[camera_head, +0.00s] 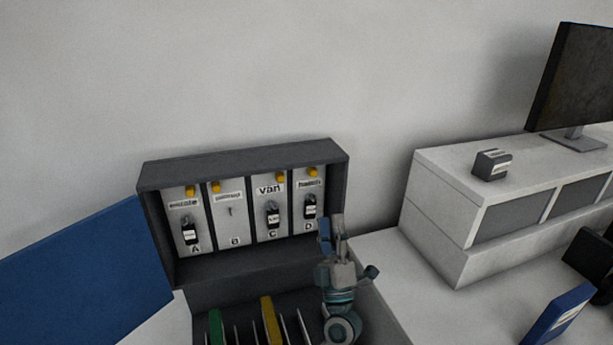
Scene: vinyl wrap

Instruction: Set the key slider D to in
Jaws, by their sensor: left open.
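The key box (240,159) is a dark open-fronted case with panels A, B, C and D. My left gripper (332,222) is open in front of the box's lower right edge, below and right of slider D. It looks apart from the slider and holds nothing visible. My right gripper is not in view.
Yellow knobs also top panel A (191,190), panel B (216,187) and panel C (277,181). A slotted rack with green (215,327) and yellow (271,318) pieces lies below. A blue panel (85,270) stands left. A white cabinet (440,220) stands right.

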